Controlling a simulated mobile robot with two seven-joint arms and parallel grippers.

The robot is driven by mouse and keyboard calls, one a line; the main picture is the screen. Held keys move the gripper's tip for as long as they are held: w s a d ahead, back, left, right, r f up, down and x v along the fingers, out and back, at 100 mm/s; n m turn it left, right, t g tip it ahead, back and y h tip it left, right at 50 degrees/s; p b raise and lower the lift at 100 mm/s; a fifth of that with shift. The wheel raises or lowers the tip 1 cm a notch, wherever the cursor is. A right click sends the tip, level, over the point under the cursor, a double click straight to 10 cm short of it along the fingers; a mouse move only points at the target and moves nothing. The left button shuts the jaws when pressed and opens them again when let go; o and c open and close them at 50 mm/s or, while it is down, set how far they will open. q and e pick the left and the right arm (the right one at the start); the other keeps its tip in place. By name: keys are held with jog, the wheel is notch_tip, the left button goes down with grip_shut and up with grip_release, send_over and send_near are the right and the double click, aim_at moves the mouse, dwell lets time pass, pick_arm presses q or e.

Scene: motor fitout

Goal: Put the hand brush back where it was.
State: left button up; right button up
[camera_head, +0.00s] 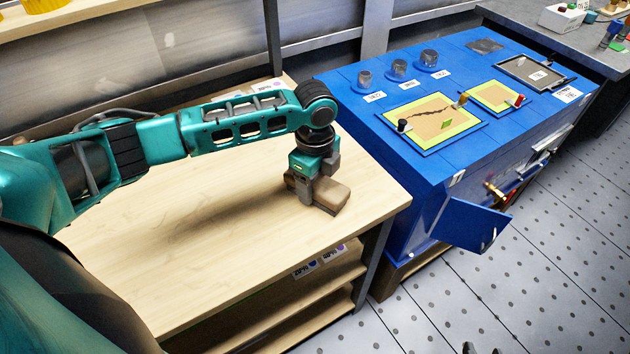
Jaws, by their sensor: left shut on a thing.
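My left gripper (316,189) comes down over the right part of the wooden bench, near its right edge. It is shut on a brown block-like thing, which I take to be the hand brush (332,195). The gripper body hides part of it, and no bristles can be made out. The brush lies low at the bench top (200,250); I cannot tell whether it touches the surface. My right gripper is not in view.
A blue cabinet (410,175) with an open door (472,222) stands to the right of the bench. On it are several round parts, yellow-green framed panels (432,120) and a tray (535,72). The bench's left and middle are clear.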

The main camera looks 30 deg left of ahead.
pick_arm(q)
jog(key=o, duration=1)
jog(key=shift+f, duration=0.1)
notch_tip(320, 180, up, 12)
jog(key=shift+r+p, duration=0.15)
jog(key=shift+p, duration=0.55)
jog(key=shift+s, duration=0.1)
